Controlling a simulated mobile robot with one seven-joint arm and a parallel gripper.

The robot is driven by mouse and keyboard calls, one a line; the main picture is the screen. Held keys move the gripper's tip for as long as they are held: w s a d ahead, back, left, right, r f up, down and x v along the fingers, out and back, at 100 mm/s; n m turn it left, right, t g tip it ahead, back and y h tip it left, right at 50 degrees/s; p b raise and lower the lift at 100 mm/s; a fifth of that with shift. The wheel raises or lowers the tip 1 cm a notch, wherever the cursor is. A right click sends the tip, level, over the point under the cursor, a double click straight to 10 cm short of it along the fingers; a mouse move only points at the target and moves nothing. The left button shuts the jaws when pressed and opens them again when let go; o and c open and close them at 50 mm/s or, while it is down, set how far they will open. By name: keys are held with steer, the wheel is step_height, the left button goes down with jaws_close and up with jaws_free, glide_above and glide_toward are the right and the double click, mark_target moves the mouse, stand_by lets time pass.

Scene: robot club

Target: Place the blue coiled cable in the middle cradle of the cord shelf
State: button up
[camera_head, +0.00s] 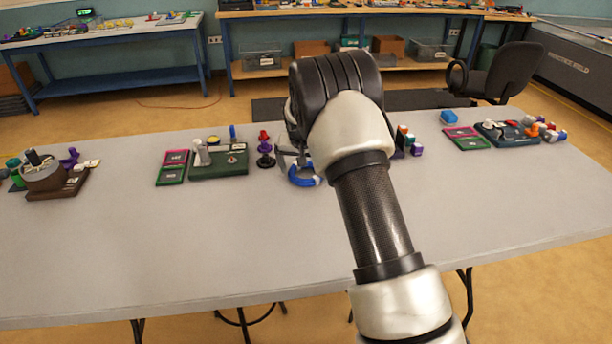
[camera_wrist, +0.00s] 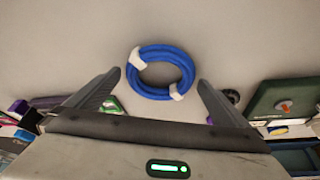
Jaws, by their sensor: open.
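The blue coiled cable (camera_head: 294,180) lies flat on the grey table, partly hidden by my arm in the head view. In the wrist view the blue coil (camera_wrist: 154,92) is a ring with two white ties. My gripper (camera_wrist: 160,76) is open, with its fingertips on either side of the coil in the picture and nothing held. I cannot tell the exact height of the fingers above the table. In the head view my gripper is mostly behind the arm, with one grey finger showing left of it. I cannot make out the cord shelf or its middle cradle in either view.
A dark green tray (camera_head: 235,170) and a red, purple and black stacked piece (camera_head: 265,150) stand left of the coil. Small coloured blocks (camera_head: 404,140) stand right of my arm. Another cluttered tray (camera_head: 515,140) is farther right. The table's front is clear.

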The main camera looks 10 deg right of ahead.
steer(key=shift+w+f, duration=0.1)
steer(key=shift+f, duration=0.2)
steer(key=c, duration=1)
steer(key=shift+r, duration=0.45)
steer(key=shift+c, duration=0.2)
step_height(320, 180, up, 9)
steer(key=p, duration=0.2)
steer(key=s+r+n+y, duration=0.1)
steer(key=s+r+n, duration=0.1)
steer(key=s, duration=1.1)
steer(key=s+r+n, duration=0.2)
steer(key=s, duration=1)
step_height(320, 180, up, 12)
steer(key=w+r+p, duration=0.1)
steer(key=w+p, duration=0.1)
steer(key=p, duration=1.4)
steer(key=s+f, duration=0.4)
steer(key=f, duration=0.2)
steer(key=shift+d, duration=0.25)
